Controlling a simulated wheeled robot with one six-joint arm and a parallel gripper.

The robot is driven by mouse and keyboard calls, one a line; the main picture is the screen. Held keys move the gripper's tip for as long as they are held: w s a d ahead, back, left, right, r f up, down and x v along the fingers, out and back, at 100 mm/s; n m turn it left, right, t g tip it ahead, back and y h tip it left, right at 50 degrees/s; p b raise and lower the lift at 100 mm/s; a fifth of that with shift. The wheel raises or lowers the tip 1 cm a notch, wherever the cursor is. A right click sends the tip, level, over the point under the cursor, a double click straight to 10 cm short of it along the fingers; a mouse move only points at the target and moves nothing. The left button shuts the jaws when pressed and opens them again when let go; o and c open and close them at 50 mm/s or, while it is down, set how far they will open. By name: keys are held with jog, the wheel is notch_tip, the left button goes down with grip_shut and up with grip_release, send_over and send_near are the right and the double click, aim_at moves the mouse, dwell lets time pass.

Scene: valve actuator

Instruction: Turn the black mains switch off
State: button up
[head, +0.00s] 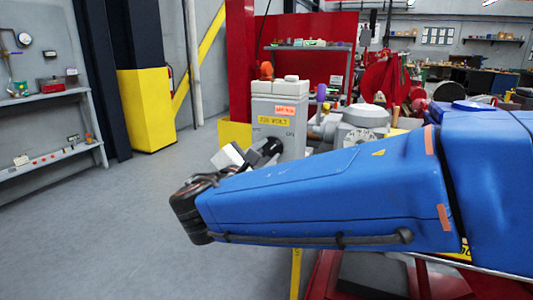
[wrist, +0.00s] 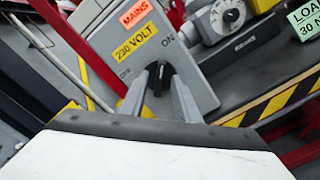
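The black mains switch (wrist: 157,78) is a small knob on the face of a grey box (wrist: 200,62) with MAINS and 230 VOLT labels. OFF is printed to its left and ON to its upper right; its upper end points roughly toward ON. My gripper (wrist: 158,86) has its two grey fingers on either side of the knob, apart, with narrow gaps visible. Whether the fingertips reach around it in depth is hard to tell. In the head view, the box (head: 277,135) stands behind my blue arm, and my gripper (head: 250,153) is at its lower front.
In the wrist view, a grey dial unit (wrist: 230,18) and a yellow-black striped edge (wrist: 270,105) lie right of the box. In the head view, a grey round valve body (head: 360,120) stands beside the box. The floor at left is clear.

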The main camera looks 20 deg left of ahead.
jog(key=shift+w, duration=0.2)
grip_shut()
